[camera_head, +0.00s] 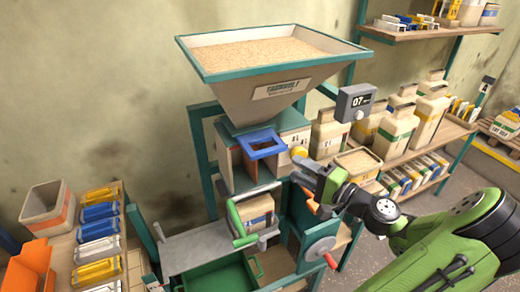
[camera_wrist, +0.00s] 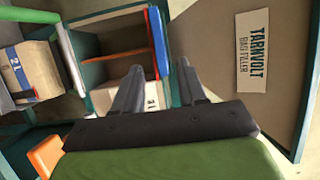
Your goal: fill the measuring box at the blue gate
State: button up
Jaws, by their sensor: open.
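The blue gate (camera_head: 263,146) is a blue frame under the neck of a hopper (camera_head: 262,85) filled with grain. In the wrist view a blue bar (camera_wrist: 158,50), apparently part of this gate, shows between my fingertips; I cannot tell how far beyond them it is. A box marked 2L (camera_wrist: 33,70) sits under a green handle and also shows in the head view (camera_head: 258,212). A box marked 3L (camera_wrist: 125,99) stands near the blue bar. Which box is the measuring box is not clear. My gripper (camera_head: 304,172) is open and empty, right of and below the gate.
A red-knobbed handwheel (camera_head: 321,249) is low on the machine. A green tray (camera_head: 222,277) lies at the front. Shelves with bags and boxes (camera_head: 396,128) stand right; bins (camera_head: 46,207) stand left.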

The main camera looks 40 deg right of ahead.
aim_at(271, 154)
jog(key=w, duration=0.4)
jog(key=w+a, duration=0.1)
jog(key=w, duration=0.8)
jog(key=shift+a, duration=0.2)
jog(key=shift+s+f, duration=0.1)
grip_shut()
